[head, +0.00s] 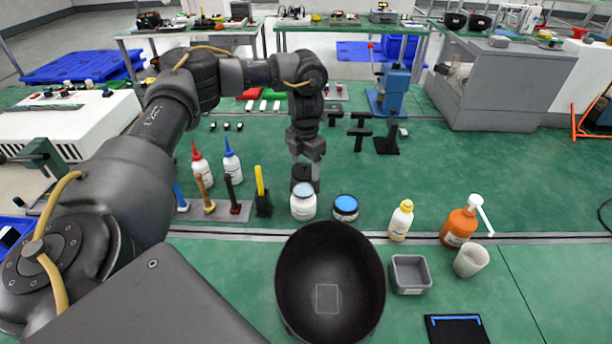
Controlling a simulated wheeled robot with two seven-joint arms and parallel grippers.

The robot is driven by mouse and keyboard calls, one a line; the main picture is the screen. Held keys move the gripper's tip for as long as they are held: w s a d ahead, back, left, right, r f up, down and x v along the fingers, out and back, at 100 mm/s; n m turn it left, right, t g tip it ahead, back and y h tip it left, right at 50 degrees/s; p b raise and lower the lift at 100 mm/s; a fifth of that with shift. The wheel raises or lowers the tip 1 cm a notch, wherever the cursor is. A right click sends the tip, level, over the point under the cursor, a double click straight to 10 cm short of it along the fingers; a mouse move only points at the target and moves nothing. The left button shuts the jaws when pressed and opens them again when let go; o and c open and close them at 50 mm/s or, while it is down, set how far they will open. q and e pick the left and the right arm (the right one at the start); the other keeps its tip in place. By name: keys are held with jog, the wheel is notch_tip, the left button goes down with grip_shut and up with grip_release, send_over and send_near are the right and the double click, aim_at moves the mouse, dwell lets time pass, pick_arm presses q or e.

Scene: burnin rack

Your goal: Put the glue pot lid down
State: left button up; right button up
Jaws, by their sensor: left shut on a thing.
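My left gripper (305,158) points down over the green bench, behind a white pot. It is shut on a dark round lid (303,172), held just behind and above the white pot (303,207). The pot stands upright, with a white label and a pale blue top. The underside of the lid and its gap to the bench are hard to make out, as the pot partly hides that spot. A second, shorter white pot (345,209) with a dark rim and blue top stands to the right. My right gripper is not in view.
A tool holder (222,211) and two capped bottles (232,164) stand left. Green bench (480,165) is clear at back right.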

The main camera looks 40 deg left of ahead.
aim_at(306, 167)
pick_arm(q)
jog(key=shift+w+a+f, duration=0.4)
jog(key=shift+w+f, duration=0.15)
jog(key=shift+f, duration=0.25)
jog(key=shift+w+a+f, duration=0.4)
jog(key=shift+w+f, duration=0.15)
jog(key=shift+f, duration=1.75)
jog(key=shift+f, duration=0.1)
jog(key=o, duration=1)
jog(key=shift+f, duration=0.1)
jog(key=shift+c, duration=0.2)
notch_tip(306, 167, up, 12)
jog(key=shift+r+p, duration=0.25)
jog(key=shift+p, duration=0.25)
